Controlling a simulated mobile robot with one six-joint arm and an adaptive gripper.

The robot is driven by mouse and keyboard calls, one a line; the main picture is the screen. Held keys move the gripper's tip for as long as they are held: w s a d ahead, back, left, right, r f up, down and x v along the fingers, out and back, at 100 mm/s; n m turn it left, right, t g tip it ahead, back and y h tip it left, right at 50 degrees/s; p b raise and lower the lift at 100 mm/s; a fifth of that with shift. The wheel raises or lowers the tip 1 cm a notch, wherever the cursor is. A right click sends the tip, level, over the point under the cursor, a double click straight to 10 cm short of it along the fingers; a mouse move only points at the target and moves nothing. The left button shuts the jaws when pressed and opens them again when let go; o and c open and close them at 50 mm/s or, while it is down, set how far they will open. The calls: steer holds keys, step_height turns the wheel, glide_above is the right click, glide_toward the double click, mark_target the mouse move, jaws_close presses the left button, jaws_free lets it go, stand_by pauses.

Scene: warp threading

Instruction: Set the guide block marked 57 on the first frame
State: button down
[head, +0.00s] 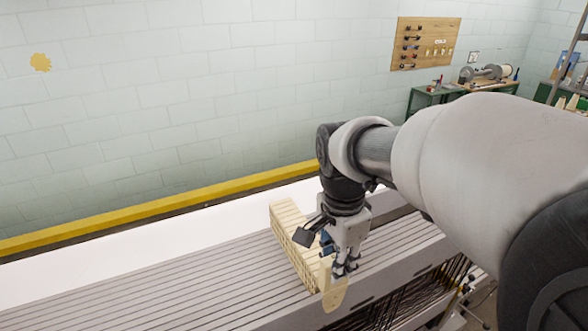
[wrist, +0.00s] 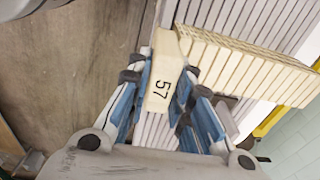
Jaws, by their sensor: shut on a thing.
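The guide block marked 57 (wrist: 161,86) is cream-coloured, and its black number shows in the wrist view. My gripper (wrist: 158,78) is shut on it, with a blue-grey finger on each side. In the head view the block (head: 335,293) hangs below my gripper (head: 345,266) at the near edge of the grey slatted frames (head: 150,282). A row of similar cream blocks (head: 288,228) sits across the frames just beyond; it also shows in the wrist view (wrist: 240,66). The held block is close to the near end of this row; I cannot tell whether they touch.
A white surface (head: 100,255) and a yellow rail (head: 130,216) run behind the frames along the wall. Dark threads (head: 390,305) show below the near edge. A wooden tool board (head: 425,43) and a green bench (head: 430,98) are far off at the right.

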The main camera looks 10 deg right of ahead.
steer(key=shift+f, duration=0.35)
steer(key=shift+f+b, duration=0.6)
stand_by(0.3)
steer(key=c, duration=1.4)
jaws_free()
steer(key=shift+o, duration=0.2)
